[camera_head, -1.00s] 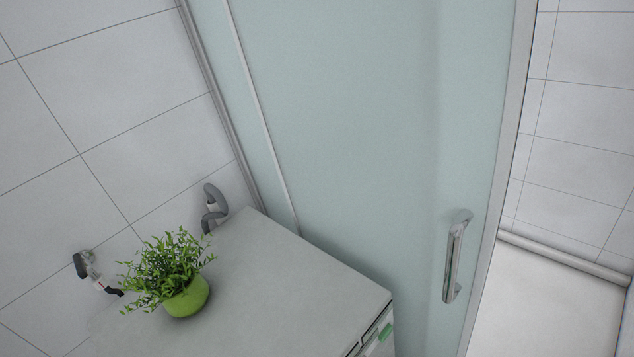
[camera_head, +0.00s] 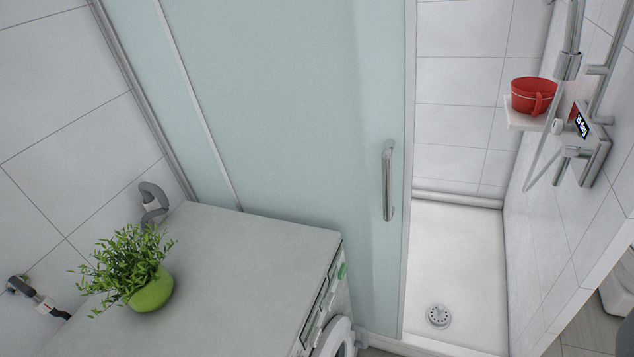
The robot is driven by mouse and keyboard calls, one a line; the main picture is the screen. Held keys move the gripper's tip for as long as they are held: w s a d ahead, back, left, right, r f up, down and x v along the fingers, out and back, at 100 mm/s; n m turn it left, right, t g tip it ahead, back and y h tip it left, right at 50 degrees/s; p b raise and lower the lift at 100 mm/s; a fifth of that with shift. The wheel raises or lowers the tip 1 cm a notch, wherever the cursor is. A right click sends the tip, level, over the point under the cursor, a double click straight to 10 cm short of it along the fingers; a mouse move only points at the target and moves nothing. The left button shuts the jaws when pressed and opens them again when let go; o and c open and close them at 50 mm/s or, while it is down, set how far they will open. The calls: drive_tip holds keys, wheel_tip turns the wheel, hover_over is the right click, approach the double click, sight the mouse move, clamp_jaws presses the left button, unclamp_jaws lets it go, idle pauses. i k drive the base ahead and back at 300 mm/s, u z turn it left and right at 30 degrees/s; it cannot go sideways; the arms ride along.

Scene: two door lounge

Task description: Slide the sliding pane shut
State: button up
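The sliding pane (camera_head: 290,110) is a frosted pale-green glass panel with a metal frame. It stands to the left of the shower opening, and the opening beside its right edge is clear. A vertical chrome handle (camera_head: 388,181) is fixed near the pane's right edge. My gripper is not in view.
A white washing machine (camera_head: 235,250) with a potted green plant (camera_head: 150,292) stands in front of the pane at the lower left. Through the opening show the white shower tray (camera_head: 460,265) with a drain (camera_head: 438,316), and a red cup (camera_head: 533,96) on a shelf by chrome fittings.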

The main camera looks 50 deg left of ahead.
sight(306, 109)
drive_tip(key=z, duration=1.6)
drive_tip(key=i, duration=1.85)
drive_tip(key=u, duration=3.7)
drive_tip(key=i, duration=0.75)
drive_tip(key=u, duration=0.15)
